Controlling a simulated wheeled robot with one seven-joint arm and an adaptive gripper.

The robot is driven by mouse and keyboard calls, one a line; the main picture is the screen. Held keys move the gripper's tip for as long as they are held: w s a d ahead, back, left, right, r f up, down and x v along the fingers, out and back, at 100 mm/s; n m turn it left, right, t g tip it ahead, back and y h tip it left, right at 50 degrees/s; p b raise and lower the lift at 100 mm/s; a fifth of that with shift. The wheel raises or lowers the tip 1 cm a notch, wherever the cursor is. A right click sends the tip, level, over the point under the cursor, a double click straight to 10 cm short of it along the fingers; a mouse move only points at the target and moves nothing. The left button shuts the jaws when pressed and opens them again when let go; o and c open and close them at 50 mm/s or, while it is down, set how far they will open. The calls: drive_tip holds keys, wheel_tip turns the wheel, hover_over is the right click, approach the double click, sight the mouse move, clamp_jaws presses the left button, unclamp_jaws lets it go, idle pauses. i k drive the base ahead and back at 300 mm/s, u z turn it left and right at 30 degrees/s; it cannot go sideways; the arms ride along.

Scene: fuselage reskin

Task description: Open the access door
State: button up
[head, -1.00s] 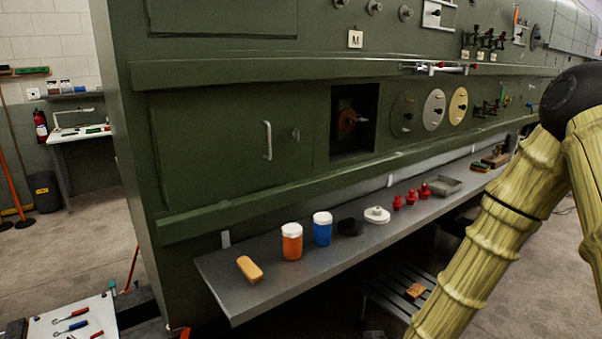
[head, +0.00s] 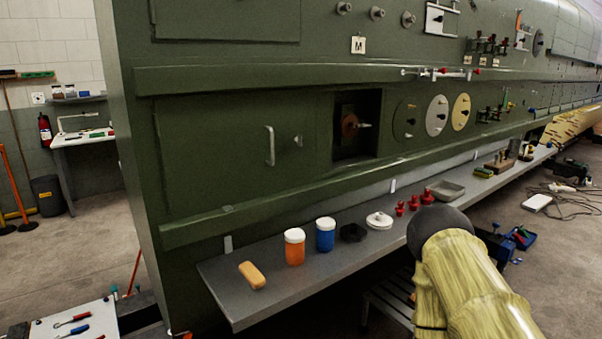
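The access door (head: 230,142) is a green panel in the lower left of the fuselage wall. It looks closed, flush with the wall. A pale vertical handle (head: 270,146) stands on its right part, with a small latch or knob (head: 298,141) just right of it. My arm shows at the lower right as a yellow ribbed sleeve with a dark round joint, in front of the shelf and well to the right of the door. My gripper is not in the picture, so its state is hidden.
A grey shelf (head: 262,296) juts out below the door. It bears a yellow block (head: 252,274), an orange jar (head: 295,249), a blue jar (head: 325,236) and red parts (head: 413,201). An open recess (head: 357,125) and round discs (head: 437,115) lie right of the door.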

sight(221, 149)
drive_tip(key=z, duration=0.7)
drive_tip(key=k, duration=0.75)
drive_tip(key=u, duration=0.7)
drive_tip(key=i, duration=0.5)
